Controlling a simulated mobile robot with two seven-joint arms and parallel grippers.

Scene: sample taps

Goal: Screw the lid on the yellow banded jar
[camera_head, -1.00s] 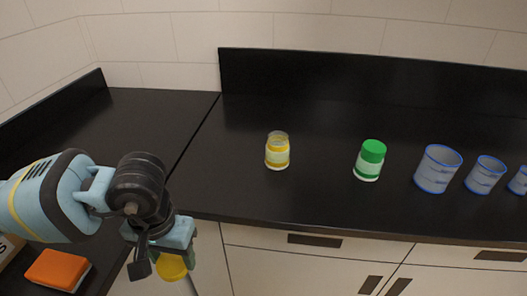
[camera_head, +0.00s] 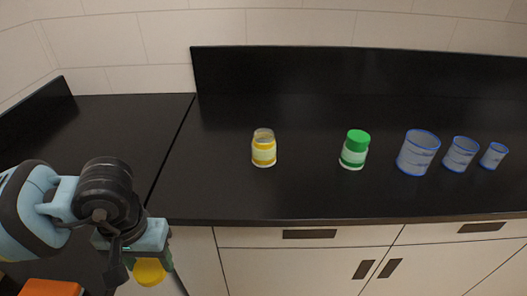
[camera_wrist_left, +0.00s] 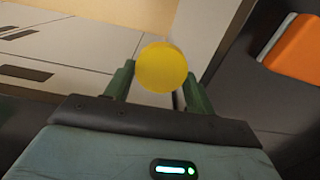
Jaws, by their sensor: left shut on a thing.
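The yellow banded jar (camera_head: 264,150) stands upright and open-topped on the black counter, left of the green-lidded jar. My left gripper (camera_head: 150,264) is at the lower left, in front of the counter edge and below its top. It is shut on a round yellow lid (camera_head: 151,273). In the left wrist view the yellow lid (camera_wrist_left: 161,67) sits between the two green fingers of the left gripper (camera_wrist_left: 160,85). The gripper is well apart from the jar. My right gripper is not in view.
A green-lidded jar (camera_head: 355,150) and three blue-rimmed beakers (camera_head: 418,153) stand on the counter to the right. An orange block (camera_head: 50,288) is at the lower left; it also shows in the left wrist view (camera_wrist_left: 297,48). Counter around the yellow banded jar is clear. Cabinet fronts (camera_head: 300,262) lie below.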

